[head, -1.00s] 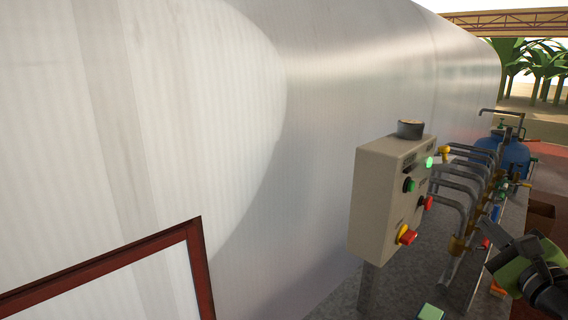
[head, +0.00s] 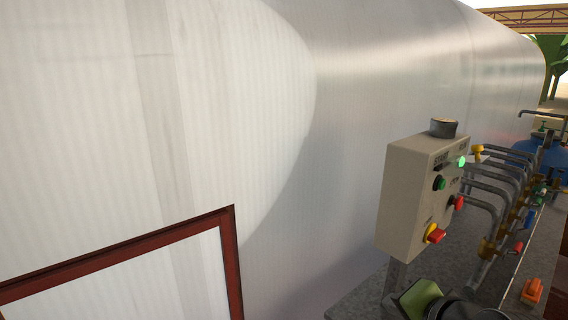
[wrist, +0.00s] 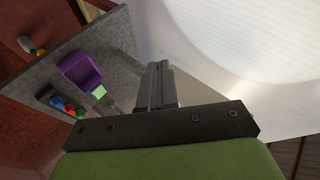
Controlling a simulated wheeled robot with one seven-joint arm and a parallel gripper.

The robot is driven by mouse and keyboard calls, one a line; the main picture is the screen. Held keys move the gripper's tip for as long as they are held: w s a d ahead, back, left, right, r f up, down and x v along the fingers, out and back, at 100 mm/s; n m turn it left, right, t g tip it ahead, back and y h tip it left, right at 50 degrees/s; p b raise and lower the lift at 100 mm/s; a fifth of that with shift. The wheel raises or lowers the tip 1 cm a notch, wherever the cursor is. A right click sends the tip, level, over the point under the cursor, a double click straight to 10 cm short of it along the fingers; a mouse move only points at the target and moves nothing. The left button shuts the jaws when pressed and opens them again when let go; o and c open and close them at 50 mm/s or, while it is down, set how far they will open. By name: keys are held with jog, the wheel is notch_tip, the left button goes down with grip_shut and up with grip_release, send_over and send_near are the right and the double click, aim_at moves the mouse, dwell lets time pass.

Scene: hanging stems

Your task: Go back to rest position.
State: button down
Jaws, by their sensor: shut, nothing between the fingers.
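My gripper (wrist: 159,84) is shut, with its two dark fingers together and nothing between them in the wrist view. It points past the edge of a grey tabletop, with the pale wall beyond. In the head view only a green and black part of my arm shows at the bottom edge, below the control box; the fingers are out of that frame.
A control box (head: 412,205) with coloured buttons stands on the grey bench (head: 352,303), beside bent pipes (head: 487,188). An orange object (head: 532,291) lies on the bench. A purple bin (wrist: 80,72) and small coloured items sit on the tabletop. A red frame (head: 234,262) stands left.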

jog(key=s+a+f+n+g+h, duration=0.1)
jog(key=s+a+f+n+g, duration=0.1)
jog(key=s+n, duration=0.3)
jog(key=s+a+f+n+g, duration=0.2)
jog(key=s+f+n, duration=0.2)
jog(key=s, duration=0.7)
jog(key=shift+a+n+g+h, duration=0.2)
jog(key=shift+n+g+h, duration=0.2)
jog(key=shift+n, duration=0.4)
jog(key=shift+s+f, duration=0.1)
